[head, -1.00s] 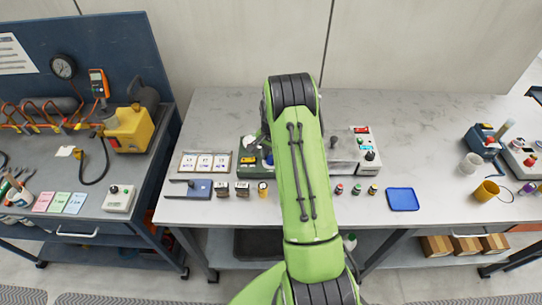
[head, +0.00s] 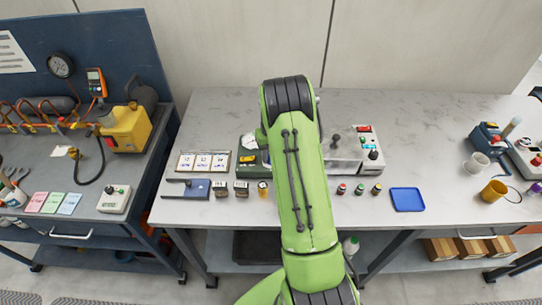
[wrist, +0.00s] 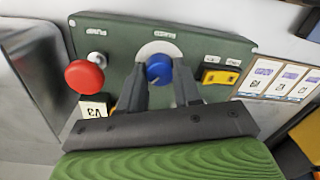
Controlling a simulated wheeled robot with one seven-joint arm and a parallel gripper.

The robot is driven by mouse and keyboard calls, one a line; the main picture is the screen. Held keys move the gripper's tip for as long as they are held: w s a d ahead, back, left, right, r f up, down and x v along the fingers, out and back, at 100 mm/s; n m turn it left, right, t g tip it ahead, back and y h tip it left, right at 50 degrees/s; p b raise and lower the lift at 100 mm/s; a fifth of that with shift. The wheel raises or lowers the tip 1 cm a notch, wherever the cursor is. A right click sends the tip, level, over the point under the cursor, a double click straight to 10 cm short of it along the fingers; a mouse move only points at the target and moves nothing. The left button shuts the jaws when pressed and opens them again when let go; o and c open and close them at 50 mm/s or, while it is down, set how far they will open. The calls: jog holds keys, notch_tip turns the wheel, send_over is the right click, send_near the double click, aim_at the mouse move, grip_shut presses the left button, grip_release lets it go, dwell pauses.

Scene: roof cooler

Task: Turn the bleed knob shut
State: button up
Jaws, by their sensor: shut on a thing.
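A green panel (wrist: 120,58) fills the middle of the wrist view. A blue knob (wrist: 159,70) with a pale pointer mark sits on it, in front of a light round dial plate (wrist: 155,49). My gripper (wrist: 159,75) has one dark finger on each side of the blue knob and is shut on it. The lettering above the knob is upside down and too blurred to read surely. In the head view the green panel (head: 247,156) shows only at its left edge. My arm hides the knob and my gripper there.
A red knob (wrist: 84,76) stands left of the blue one, and a yellow switch (wrist: 220,76) right of it. White cards (wrist: 278,80) lie farther right. In the head view, a grey control box (head: 365,148) and a blue tray (head: 407,199) are right of my arm.

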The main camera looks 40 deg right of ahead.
jog(key=n, duration=0.3)
jog(key=shift+w+n+b, duration=0.1)
jog(key=shift+n+b, duration=0.65)
jog(key=shift+n, duration=1.45)
jog(key=shift+r, duration=0.1)
jog(key=o, duration=1)
jog(key=shift+o, duration=0.2)
notch_tip(320, 180, up, 16)
jog(key=p, duration=0.2)
jog(key=shift+d, duration=0.25)
jog(key=shift+f, duration=0.2)
